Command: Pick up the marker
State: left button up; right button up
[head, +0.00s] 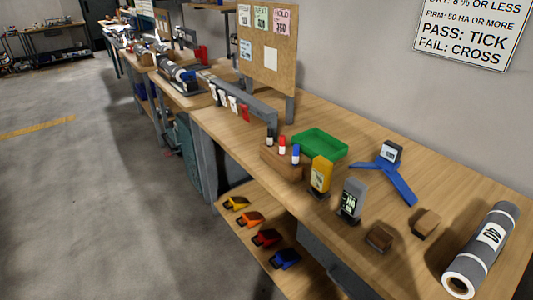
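Three markers stand upright in a wooden block (282,165) on the workbench in the head view. From left to right they are a black-capped marker (270,137), a red-capped marker (282,145) and a blue-capped marker (295,154). Their lower parts are hidden in the block. Neither of my grippers is in view.
A green tray (320,144) lies behind the block. A yellow device (320,175) and a grey device (352,199) stand to its right. Further right are a blue stand (400,184), small wooden blocks (379,238) and a grey roll (483,249). Colored tools (266,238) lie on the lower shelf.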

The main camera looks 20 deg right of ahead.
aim_at(295, 154)
jog(key=z, duration=0.8)
